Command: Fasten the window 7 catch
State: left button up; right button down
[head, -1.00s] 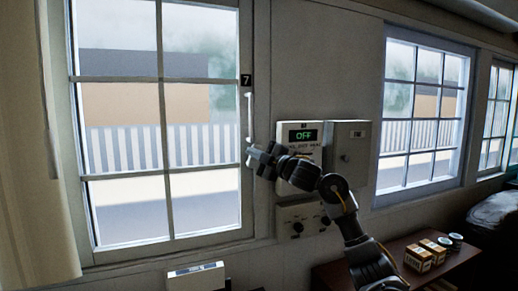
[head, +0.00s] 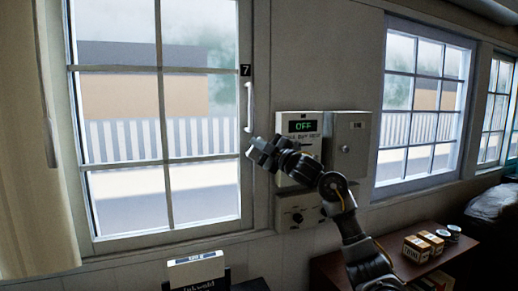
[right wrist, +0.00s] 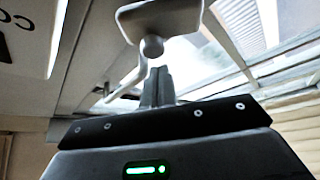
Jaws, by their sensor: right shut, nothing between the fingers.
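The window with the black 7 label (head: 246,70) fills the left of the head view. A white upright handle, the catch (head: 249,107), is on its right frame. My right gripper (head: 256,150) is just below the handle, with a small white piece at its tip. In the right wrist view the shut fingers (right wrist: 158,82) point up at the white catch (right wrist: 153,45), which has a rounded knob and a wide grip end. The fingertips are at or very near the knob; I cannot tell whether they touch. Nothing is held. My left gripper is not in view.
Right of the gripper, a wall panel (head: 287,120) shows OFF, with a grey box (head: 346,150) beside it and a knob panel (head: 302,222) below. A brown table (head: 465,262) with small boxes and tins stands at lower right. A white box (head: 196,259) is at the bottom.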

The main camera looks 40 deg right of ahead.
jog(key=d+m+h+b, duration=0.1)
jog(key=m+h, duration=0.2)
jog(key=m, duration=0.2)
jog(key=d+f+m+t+h+b, duration=0.1)
jog(key=m+h+b, duration=0.1)
jog(key=m, duration=0.3)
jog(key=s+d+f+m+h+b, duration=0.1)
jog(key=m+h+b, duration=0.1)
jog(key=m+h, duration=0.2)
jog(key=shift+d+f+m, duration=0.15)
jog(key=shift+f+m, duration=0.1)
jog(key=shift+m, duration=0.85)
notch_tip(320, 180, up, 4)
jog(key=p, duration=0.3)
jog(key=b+v, duration=0.4)
jog(key=v, duration=0.6)
jog(key=shift+s+f+h+b, duration=0.25)
jog(key=shift+h+b, duration=0.05)
